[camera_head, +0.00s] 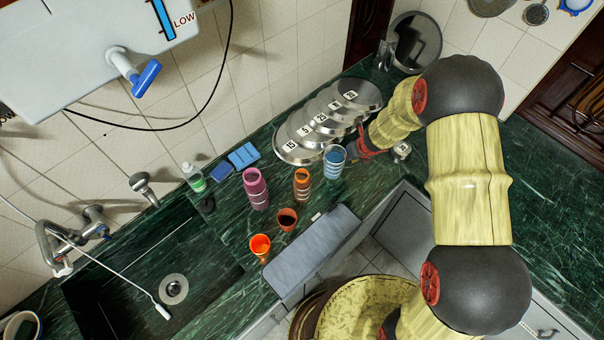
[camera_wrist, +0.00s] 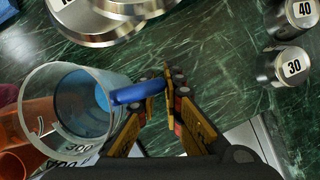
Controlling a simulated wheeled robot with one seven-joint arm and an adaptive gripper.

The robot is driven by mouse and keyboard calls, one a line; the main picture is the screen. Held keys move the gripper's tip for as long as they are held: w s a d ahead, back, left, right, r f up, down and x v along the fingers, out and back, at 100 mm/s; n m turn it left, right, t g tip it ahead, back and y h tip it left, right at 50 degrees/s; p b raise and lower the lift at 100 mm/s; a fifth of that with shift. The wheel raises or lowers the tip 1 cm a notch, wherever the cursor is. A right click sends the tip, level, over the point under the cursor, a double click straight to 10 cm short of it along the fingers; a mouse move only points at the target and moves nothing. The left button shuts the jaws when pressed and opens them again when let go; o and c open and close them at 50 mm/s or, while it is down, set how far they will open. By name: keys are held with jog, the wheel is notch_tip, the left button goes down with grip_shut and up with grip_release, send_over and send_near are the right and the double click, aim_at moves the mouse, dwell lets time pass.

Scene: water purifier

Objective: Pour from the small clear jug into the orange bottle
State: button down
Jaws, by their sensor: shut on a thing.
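The small clear jug (camera_head: 334,162) holds blue liquid and stands roughly upright at the counter's middle. In the wrist view the jug (camera_wrist: 42,85) shows its open mouth, printed numbers and blue handle (camera_wrist: 128,94). My gripper (camera_wrist: 155,90) is shut on that handle; in the head view it is partly hidden at the jug's right. I cannot tell whether the jug touches the counter. The orange bottle (camera_head: 302,186) stands upright just left of the jug, apart from my gripper. An orange surface, probably the bottle, shows partly behind the jug in the wrist view (camera_wrist: 32,118).
Numbered metal discs (camera_head: 298,152) lie behind. Small weights (camera_wrist: 280,67) are at the right. A sink (camera_head: 120,285) lies left, a grey panel (camera_head: 311,245) in front.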

aim_at(345, 152)
jog(key=shift+s+a+r+n+t+h+b, duration=0.2)
jog(key=shift+s+a+r+t+h+b, duration=0.15)
jog(key=shift+r+t+h+b, duration=0.45)
jog(key=shift+s+a+r+n+t+h+b, duration=0.25)
jog(key=shift+a+r+t+h, duration=0.2)
jog(key=shift+r, duration=0.75)
jog(key=shift+s+a+r+n+t+h+b, duration=0.15)
jog(key=shift+s+a+r+t+h+b, duration=0.15)
jog(key=shift+a+r+t+h+b, duration=0.5)
jog(key=shift+d+r+g, duration=0.25)
jog(key=shift+d+r, duration=0.1)
jog(key=shift+r, duration=0.1)
jog(key=shift+r, duration=0.1)
jog(key=shift+s+a+r, duration=0.15)
jog(key=shift+s+a, duration=0.05)
jog(key=shift+s+a+r+t+h+p, duration=0.3)
jog(key=shift+a+r+t+h, duration=0.2)
jog(key=shift+r, duration=0.2)
jog(key=shift+s+a+r+n+t+h+b, duration=0.15)
jog(key=shift+a+r+n+t+h+b, duration=0.2)
jog(key=shift+r, duration=0.35)
jog(key=shift+s+a+r+n+t+h+b, duration=0.1)
jog(key=shift+s+r+t+h+b, duration=0.1)
jog(key=shift+r+t+h, duration=0.35)
jog(key=shift+s+a+r+n+t+h+b, duration=0.15)
jog(key=shift+r+t+h+b, duration=0.15)
jog(key=shift+r, duration=0.5)
dwell(1.7)
